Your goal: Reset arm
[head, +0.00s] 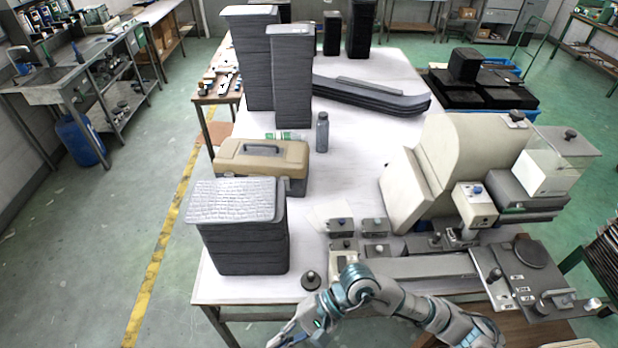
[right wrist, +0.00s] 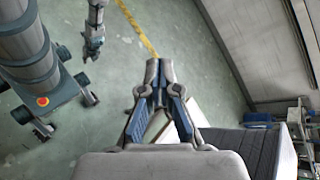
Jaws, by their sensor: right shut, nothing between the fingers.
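My right arm comes in from the lower right of the head view and bends over the table's near edge. Its gripper (head: 288,338) is at the bottom of that view, partly cut off. In the right wrist view my right gripper (right wrist: 160,68) is shut with nothing between its fingertips, over the green floor. My left gripper (right wrist: 93,45) seems to hang at the upper left of the right wrist view, too small to tell if it is open. The left arm does not show in the head view.
The white table (head: 345,185) holds a near stack of grey tray panels (head: 243,240), a tan toolbox (head: 262,160), a grey bottle (head: 322,132) and a large beige machine (head: 440,160). A small dark knob (head: 311,281) stands close to my right arm. Floor left of the table is clear.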

